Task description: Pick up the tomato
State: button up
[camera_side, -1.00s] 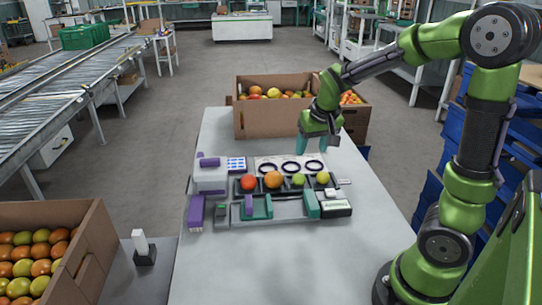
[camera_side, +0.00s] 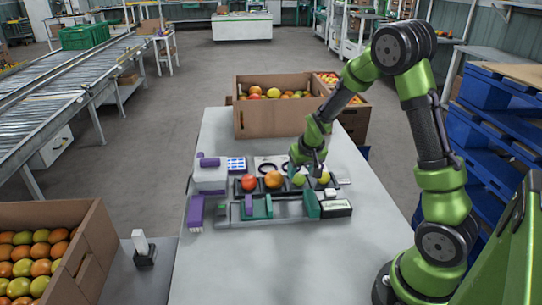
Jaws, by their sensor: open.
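Several tomatoes sit in a row in a dark tray (camera_side: 286,188) on the grey table. From left to right they are a red tomato (camera_side: 249,182), an orange tomato (camera_side: 273,180), a green tomato (camera_side: 299,180) and a yellow-green tomato (camera_side: 323,177). My gripper (camera_side: 308,172) is low over the right part of the row, by the green and yellow-green tomatoes. It is open. The fingertips are small and partly hidden here, so I cannot tell whether they touch a tomato.
Behind the row lies a white plate with dark rings (camera_side: 265,163). A white and purple device (camera_side: 210,175) stands left of the tray. Green and purple blocks (camera_side: 262,207) stand in front. A cardboard box of tomatoes (camera_side: 262,122) is at the table's far end. The near table is clear.

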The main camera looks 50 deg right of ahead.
aim_at(300, 175)
jog(key=shift+x, duration=1.5)
jog(key=c, duration=0.5)
jog(key=shift+r, duration=0.1)
